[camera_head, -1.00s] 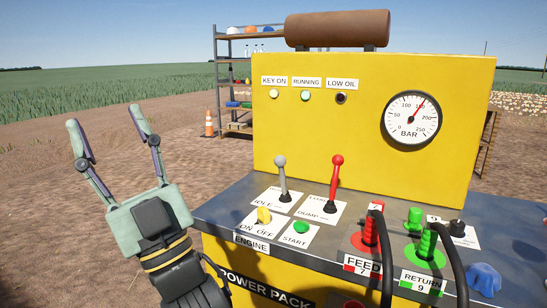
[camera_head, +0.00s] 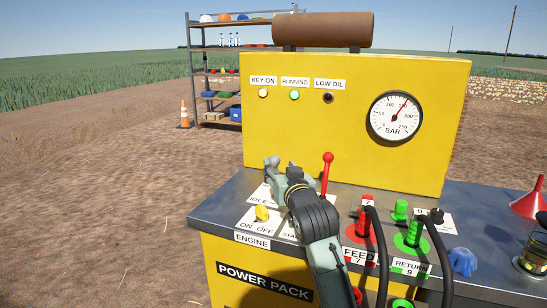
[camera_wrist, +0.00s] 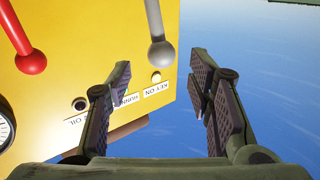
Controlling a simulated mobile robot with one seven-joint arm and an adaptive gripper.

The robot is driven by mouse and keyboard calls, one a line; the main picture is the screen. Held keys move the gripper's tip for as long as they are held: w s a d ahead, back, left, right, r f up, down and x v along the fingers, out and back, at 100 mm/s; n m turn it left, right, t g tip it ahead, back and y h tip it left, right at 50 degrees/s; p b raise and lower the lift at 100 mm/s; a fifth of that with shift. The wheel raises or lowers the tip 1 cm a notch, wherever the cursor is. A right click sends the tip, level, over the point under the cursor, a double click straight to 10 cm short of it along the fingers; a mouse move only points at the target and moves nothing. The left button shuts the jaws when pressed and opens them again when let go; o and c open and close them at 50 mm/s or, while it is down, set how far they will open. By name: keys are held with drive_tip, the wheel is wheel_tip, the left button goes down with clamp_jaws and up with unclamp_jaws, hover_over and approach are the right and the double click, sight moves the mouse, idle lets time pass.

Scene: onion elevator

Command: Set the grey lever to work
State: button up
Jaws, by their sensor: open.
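The grey lever stands on the panel. In the wrist view its shaft and round grey knob (camera_wrist: 161,52) show upside down, between my two fingertips in the picture and a little beyond them. I cannot tell whether a finger touches it. In the head view my gripper (camera_head: 281,166) covers most of the lever. My gripper also shows in the wrist view (camera_wrist: 163,80), with its fingers spread and nothing gripped. The lever's label (camera_head: 259,197) reads IDLE; its other word is hidden.
The red lever (camera_head: 327,160) stands close to the right of my gripper. A yellow key switch (camera_head: 262,213) is below. The yellow panel wall (camera_head: 300,130) rises behind. Red and green hose couplings (camera_head: 364,218) stand further right. The gauge (camera_head: 396,117) reads a little above 150.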

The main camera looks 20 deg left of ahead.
sight(276, 162)
drive_tip(key=p+x, duration=0.1)
drive_tip(key=x, duration=0.5)
drive_tip(key=shift+a, duration=0.1)
clamp_jaws()
idle(0.5)
